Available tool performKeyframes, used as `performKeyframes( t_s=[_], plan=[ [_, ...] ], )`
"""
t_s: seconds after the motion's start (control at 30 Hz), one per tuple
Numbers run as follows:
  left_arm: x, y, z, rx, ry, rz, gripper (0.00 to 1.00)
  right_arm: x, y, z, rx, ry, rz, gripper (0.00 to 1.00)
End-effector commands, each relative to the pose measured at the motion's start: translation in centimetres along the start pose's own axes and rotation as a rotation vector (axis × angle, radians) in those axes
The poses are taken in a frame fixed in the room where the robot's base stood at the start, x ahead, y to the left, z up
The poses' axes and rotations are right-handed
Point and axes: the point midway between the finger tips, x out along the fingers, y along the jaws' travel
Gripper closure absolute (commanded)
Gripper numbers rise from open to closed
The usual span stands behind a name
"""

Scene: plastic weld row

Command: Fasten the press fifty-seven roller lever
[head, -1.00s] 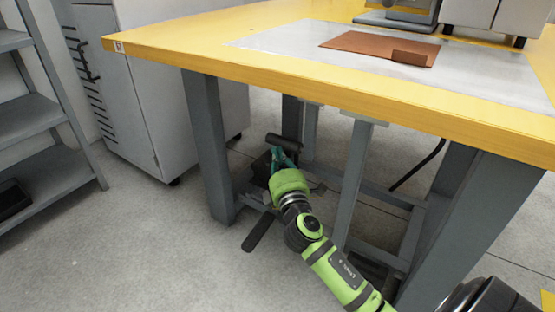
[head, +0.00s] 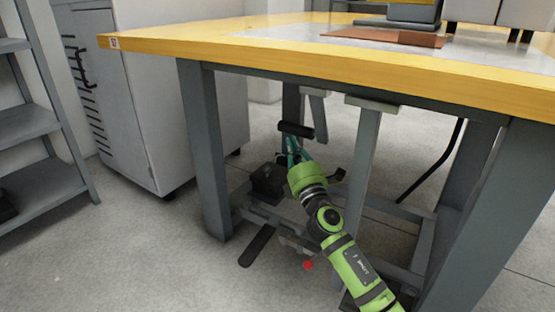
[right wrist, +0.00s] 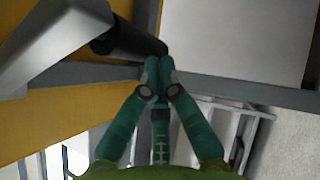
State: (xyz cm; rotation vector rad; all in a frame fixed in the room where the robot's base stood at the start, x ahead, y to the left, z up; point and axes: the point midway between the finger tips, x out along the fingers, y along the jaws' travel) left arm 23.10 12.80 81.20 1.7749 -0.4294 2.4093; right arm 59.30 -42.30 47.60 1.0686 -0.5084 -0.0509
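The likely roller lever is a black cylinder (head: 296,130) under the yellow bench, beside a grey bench leg. It also shows in the right wrist view as a dark roller (right wrist: 125,40) on a grey bar. My right gripper (head: 291,147) is just below the roller, its teal fingers pointing up. In the right wrist view the fingertips (right wrist: 159,64) are together and overlap the roller's right end. I see nothing clearly between them, and cannot tell whether they touch the roller. My left gripper is not in view.
The yellow bench (head: 340,80) overhangs the arm, with grey legs and crossbars around it. A dark block (head: 268,178), a black pedal-like bar (head: 258,245) and a red knob (head: 307,265) are low down.

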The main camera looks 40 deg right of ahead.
Motion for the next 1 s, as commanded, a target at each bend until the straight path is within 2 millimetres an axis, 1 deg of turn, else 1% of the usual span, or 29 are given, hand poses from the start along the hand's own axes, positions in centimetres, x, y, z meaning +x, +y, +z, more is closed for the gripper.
performKeyframes(
  t_s=[0.17, 0.27, 0.37, 0.5, 0.7, 0.83, 1.0],
  plan=[
    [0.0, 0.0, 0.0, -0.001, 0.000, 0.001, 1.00, 0.2, 0.4, 0.4, -0.001, -0.007, 0.005, 1.00],
    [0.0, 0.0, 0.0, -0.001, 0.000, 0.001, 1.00, 0.5, 1.0, 0.7, -0.003, -0.009, 0.011, 1.00],
    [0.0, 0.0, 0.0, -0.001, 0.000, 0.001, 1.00, 1.0, 2.2, 1.3, -0.005, -0.011, 0.016, 1.00],
    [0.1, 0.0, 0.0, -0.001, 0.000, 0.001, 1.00, 2.0, 4.7, 2.4, -0.009, -0.013, 0.020, 1.00],
    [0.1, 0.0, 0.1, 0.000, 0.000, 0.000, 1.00, 3.3, 7.7, 3.8, -0.010, -0.013, 0.017, 1.00],
    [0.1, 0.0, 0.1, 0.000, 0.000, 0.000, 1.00, 3.7, 8.5, 4.0, -0.006, -0.008, 0.010, 1.00],
    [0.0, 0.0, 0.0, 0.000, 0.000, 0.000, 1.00, 3.8, 8.7, 4.0, -0.002, -0.003, 0.003, 1.00]
  ],
)
